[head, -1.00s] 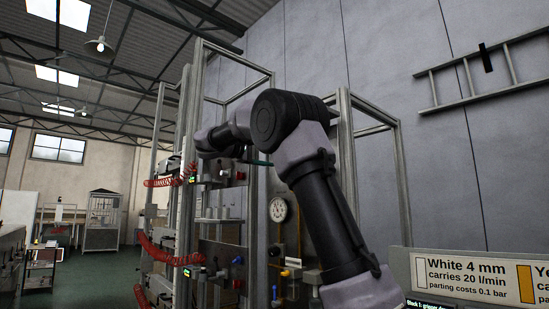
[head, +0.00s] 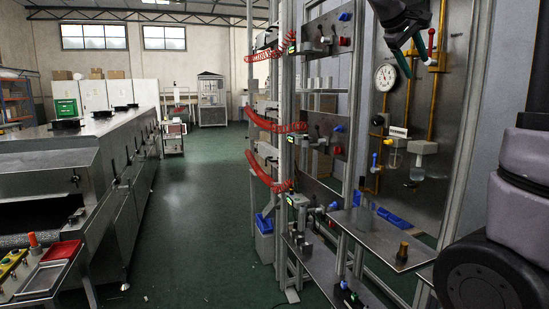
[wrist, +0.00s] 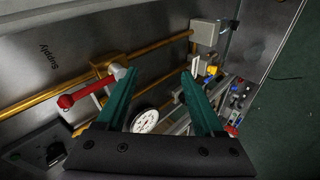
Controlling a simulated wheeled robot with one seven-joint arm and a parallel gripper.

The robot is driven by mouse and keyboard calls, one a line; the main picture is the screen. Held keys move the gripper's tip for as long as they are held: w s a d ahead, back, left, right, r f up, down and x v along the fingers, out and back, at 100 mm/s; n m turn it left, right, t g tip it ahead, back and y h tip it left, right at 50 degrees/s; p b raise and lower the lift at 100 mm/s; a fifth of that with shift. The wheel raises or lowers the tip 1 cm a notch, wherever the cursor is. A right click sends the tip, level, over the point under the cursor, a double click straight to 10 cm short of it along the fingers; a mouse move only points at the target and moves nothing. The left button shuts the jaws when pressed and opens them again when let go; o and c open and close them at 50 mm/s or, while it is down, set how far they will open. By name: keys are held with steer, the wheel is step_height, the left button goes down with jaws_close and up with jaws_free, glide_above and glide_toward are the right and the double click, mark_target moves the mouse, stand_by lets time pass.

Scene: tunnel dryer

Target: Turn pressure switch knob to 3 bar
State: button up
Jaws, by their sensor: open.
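My gripper (head: 404,55) is at the upper right of the head view, in front of the supply panel (head: 408,105). In the wrist view its two green fingers (wrist: 158,73) are apart with nothing held between them. A dark round knob (wrist: 56,152) on a dark plate with pale markings shows at the lower left of the wrist view, left of the fingers and apart from them. I cannot tell whether it is the pressure switch knob, and its setting is unreadable. The round white gauge (head: 386,77) also shows in the wrist view (wrist: 145,121).
A red-handled valve (wrist: 85,93) on the brass pipe (wrist: 150,82) is close to the left finger. Grey boxes (head: 422,147) and a filter bowl are lower on the panel. Red coiled hoses (head: 275,126) hang at the left rack. The green floor aisle is clear.

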steer(key=s+a+f+m+y, duration=0.2)
steer(key=s+a+f+y, duration=0.1)
steer(key=s, duration=0.4)
steer(key=s+a+f+m+t+y, duration=0.1)
steer(key=s+a+f+m+y, duration=0.1)
steer(key=s+a+f, duration=0.4)
steer(key=s+a+f+m+t+y, duration=0.1)
steer(key=s+a+f+m+y, duration=0.2)
steer(key=s+a+f+y, duration=0.2)
steer(key=s+f, duration=0.2)
steer(key=s, duration=0.2)
steer(key=shift+s+a+f, duration=0.25)
steer(key=shift+f, duration=0.05)
